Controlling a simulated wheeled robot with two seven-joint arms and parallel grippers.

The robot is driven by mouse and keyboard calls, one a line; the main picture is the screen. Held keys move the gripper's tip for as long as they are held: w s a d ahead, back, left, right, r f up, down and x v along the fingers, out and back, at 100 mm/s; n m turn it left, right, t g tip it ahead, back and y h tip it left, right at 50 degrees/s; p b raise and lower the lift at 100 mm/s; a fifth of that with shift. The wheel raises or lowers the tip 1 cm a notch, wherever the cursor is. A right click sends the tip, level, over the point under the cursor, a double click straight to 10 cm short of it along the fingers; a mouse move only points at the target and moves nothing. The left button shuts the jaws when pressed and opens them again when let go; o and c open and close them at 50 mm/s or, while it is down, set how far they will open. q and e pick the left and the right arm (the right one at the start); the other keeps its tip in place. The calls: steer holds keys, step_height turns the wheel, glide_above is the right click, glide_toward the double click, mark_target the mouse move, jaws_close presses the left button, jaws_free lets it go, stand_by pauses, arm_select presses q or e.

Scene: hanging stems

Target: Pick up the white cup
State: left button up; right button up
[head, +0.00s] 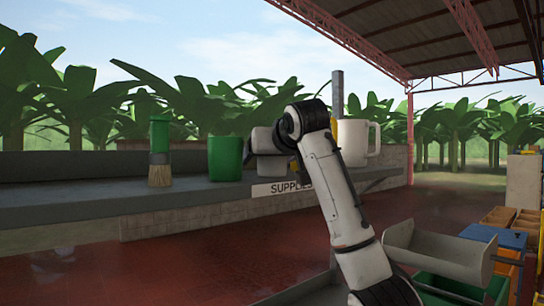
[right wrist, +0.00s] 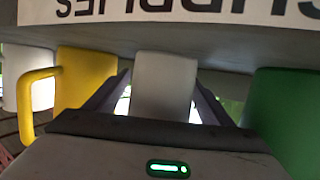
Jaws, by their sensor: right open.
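The white cup (right wrist: 165,85) looks pale grey and has no visible handle. It stands between the two fingers of my right gripper (right wrist: 161,90), which is open with a finger on either side; whether they touch it cannot be told. In the head view, part of the white cup (head: 272,170) shows on the shelf, and my right gripper (head: 250,152) and arm hide the rest. My left gripper is not in view.
A green cup (head: 225,158) and a green-handled brush (head: 160,152) stand to the left. A yellow mug (right wrist: 84,80) and a larger white mug (head: 358,143) stand on the other side. The shelf (head: 90,200) bears a SUPPLIES sign (head: 283,188). Bins are at lower right.

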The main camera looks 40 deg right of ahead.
steer(key=c, duration=1.1)
